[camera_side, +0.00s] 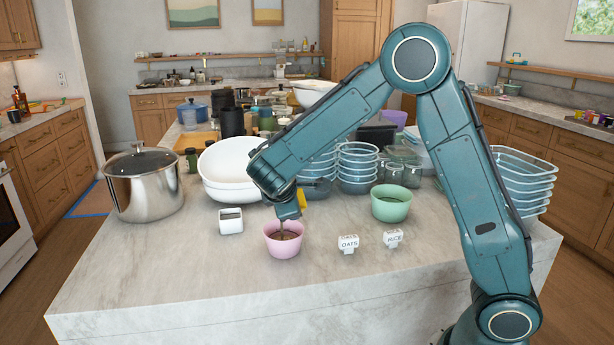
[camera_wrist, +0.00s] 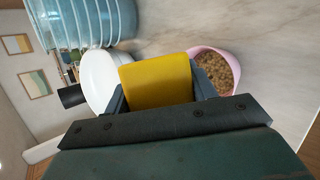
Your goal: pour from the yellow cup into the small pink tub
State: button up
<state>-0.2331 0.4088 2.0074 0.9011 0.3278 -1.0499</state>
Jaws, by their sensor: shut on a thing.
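The small pink tub (camera_side: 283,250) stands on the marble island top and holds brown grains. It also shows in the wrist view (camera_wrist: 233,54), right of my gripper, with grains over its bottom. My gripper (camera_wrist: 160,92) is shut on the yellow cup (camera_wrist: 158,80), with a finger on either side. In the side view my gripper (camera_side: 289,209) is just above the tub, and only a small yellow part of the cup (camera_side: 302,199) shows behind it. A thin brown streak runs from the gripper down into the tub. The cup's mouth and inside are hidden.
A green bowl (camera_side: 391,205) and OATS (camera_side: 348,243) and RICE (camera_side: 393,238) signs stand right of the tub. A small white square container (camera_side: 230,221) is left. White bowls (camera_side: 222,170), blue containers (camera_side: 357,165) and a steel pot (camera_side: 143,188) stand behind. The front counter is clear.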

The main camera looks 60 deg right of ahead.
dwell(0.5)
jog(key=shift+w+a+r+n+g+h, duration=0.1)
jog(key=shift+w+a+n+g+h, duration=0.15)
jog(key=shift+h, duration=0.45)
jog(key=shift+s, duration=0.1)
jog(key=shift+s+d+m+y, duration=0.3)
jog(key=shift+d+m+y, duration=0.15)
jog(key=shift+y, duration=0.35)
jog(key=shift+f+t+y, duration=0.25)
jog(key=shift+t+y, duration=0.15)
jog(key=shift+t, duration=0.15)
jog(key=shift+d, duration=0.1)
jog(key=shift+s+d+f+m+t+y, duration=0.25)
jog(key=shift+m+y, duration=0.1)
jog(key=shift+y, duration=0.2)
jog(key=shift+s+d+f+m+t+y, duration=0.1)
jog(key=shift+d+m+t+y, duration=0.2)
jog(key=shift+y, duration=0.25)
jog(key=shift+f+m+t, duration=0.15)
jog(key=shift+m+t, duration=0.1)
jog(key=shift+y, duration=0.3)
